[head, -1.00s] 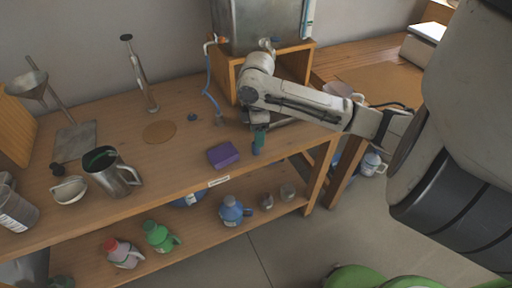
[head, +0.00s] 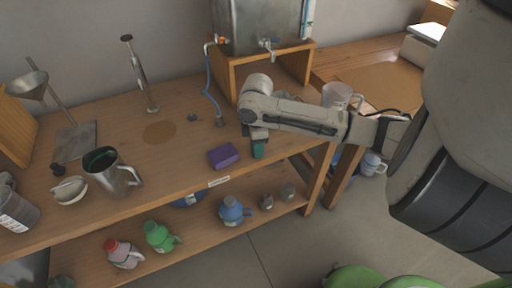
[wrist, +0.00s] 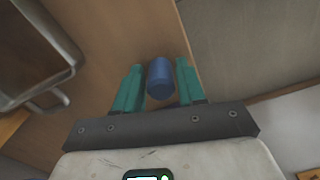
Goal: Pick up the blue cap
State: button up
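The blue cap (wrist: 160,78) shows in the wrist view as a small blue cylinder between my gripper's two teal fingers. My gripper (wrist: 159,86) is open, with a narrow gap on each side of the cap. In the head view my gripper (head: 259,151) is low over the front edge of the wooden table, right of the purple block. The cap is hidden behind the gripper and arm in the head view.
A purple block (head: 223,156) lies close left of the gripper. A clear pitcher (head: 341,96) stands to the right behind my arm. The metal tank (head: 262,28) on its wooden stand is behind. A steel mug (head: 113,173) stands at the left. Bottles stand on the lower shelf.

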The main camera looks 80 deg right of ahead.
grip_shut()
